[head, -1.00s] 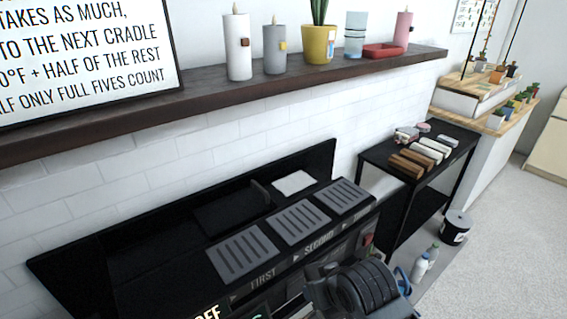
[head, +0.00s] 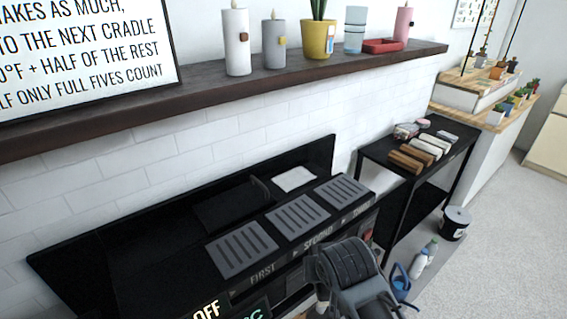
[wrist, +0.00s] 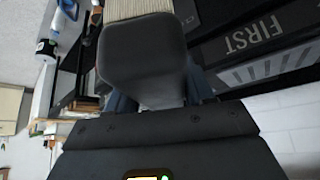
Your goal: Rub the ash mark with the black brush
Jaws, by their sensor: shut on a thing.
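My gripper (wrist: 155,92) is shut on the black brush (wrist: 142,52). In the wrist view the brush shows as a dark rounded block with a pale ribbed edge, probably bristles, at the top of the picture. In the head view my wrist is at the bottom, in front of the black unit (head: 130,255); it hides the brush and fingertips there. I cannot make out the ash mark in either view.
The unit has three slatted grey plates (head: 243,250), a white card (head: 295,179) and labels including FIRST. Above it, a dark shelf (head: 200,105) holds candles and a yellow pot. At right, a black side table (head: 385,155) carries several blocks; bottles (head: 424,256) and a bucket (head: 455,223) stand below.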

